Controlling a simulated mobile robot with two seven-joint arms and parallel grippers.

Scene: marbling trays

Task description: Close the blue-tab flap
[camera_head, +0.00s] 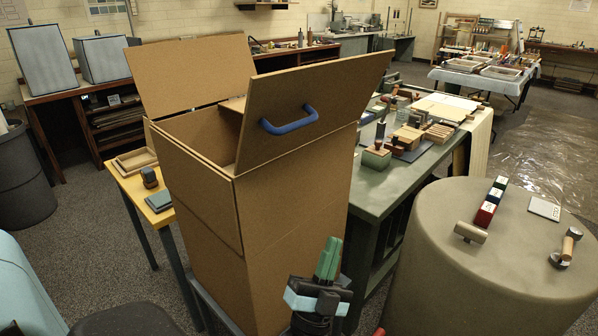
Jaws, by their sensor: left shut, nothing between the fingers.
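A tall brown cardboard box (245,215) stands in the middle of the view with its top open. Its near right flap (335,90) is raised, leaning outward to the right, and carries a blue loop-shaped tab (290,120) on the face towards me. A second flap (190,70) stands up at the back left. My right gripper is out of view.
A green table (385,200) with wooden blocks and stamps is behind the box to the right. A big round drum (490,265) with small tools on top stands at the right. A yellow table (133,185) is left of the box. The space above the box is free.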

